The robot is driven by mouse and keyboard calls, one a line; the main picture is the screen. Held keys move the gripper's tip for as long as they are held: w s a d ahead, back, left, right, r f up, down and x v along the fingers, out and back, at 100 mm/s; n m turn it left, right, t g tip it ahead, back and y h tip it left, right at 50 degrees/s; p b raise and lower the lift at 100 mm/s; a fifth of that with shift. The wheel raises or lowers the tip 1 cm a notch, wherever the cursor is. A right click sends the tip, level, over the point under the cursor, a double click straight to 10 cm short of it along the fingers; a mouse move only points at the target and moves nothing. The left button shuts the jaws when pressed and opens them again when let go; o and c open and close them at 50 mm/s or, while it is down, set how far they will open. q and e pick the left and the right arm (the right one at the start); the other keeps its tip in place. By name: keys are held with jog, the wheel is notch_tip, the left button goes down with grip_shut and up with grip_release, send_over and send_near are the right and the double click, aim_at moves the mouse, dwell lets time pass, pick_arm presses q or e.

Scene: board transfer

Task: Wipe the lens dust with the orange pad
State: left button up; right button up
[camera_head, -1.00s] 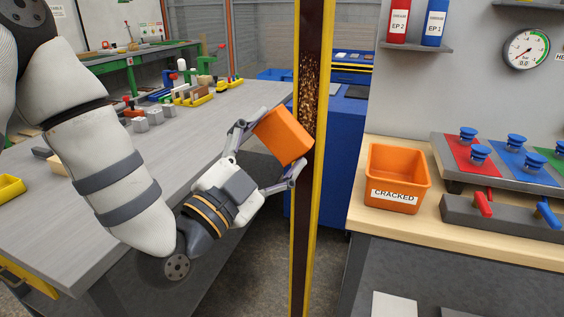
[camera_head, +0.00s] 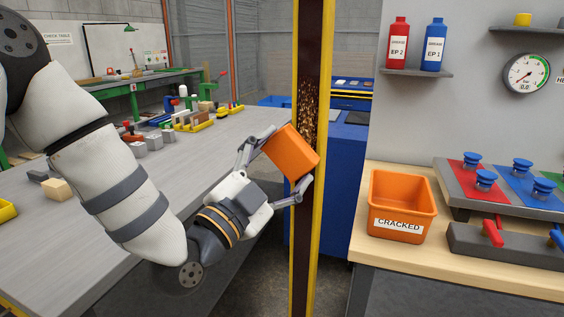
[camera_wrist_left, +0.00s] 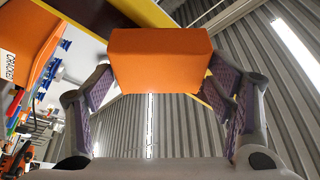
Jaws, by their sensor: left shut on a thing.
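The orange pad (camera_head: 291,152) is a tilted block in the jaws of my left gripper (camera_head: 282,166), which is shut on it. The pad also fills the upper middle of the left wrist view (camera_wrist_left: 160,60), with a finger on each side. A speckled gold-brown dust patch (camera_head: 308,100) lies on the dark strip of a yellow-edged vertical post (camera_head: 311,240). The pad overlaps the post's left edge just below the visible dust and may cover its lower part. I cannot tell whether pad and strip touch. My right gripper is not in view.
A grey workbench (camera_head: 70,235) with blocks and tools stands on the left, below my left arm. Right of the post is a wooden bench (camera_head: 460,278) with an orange crate (camera_head: 400,226) labelled CRACKED and a coloured button panel (camera_head: 505,190). Bottles stand on a shelf (camera_head: 418,72) above.

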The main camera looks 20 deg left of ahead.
pick_arm(q)
jog(key=shift+w, duration=0.95)
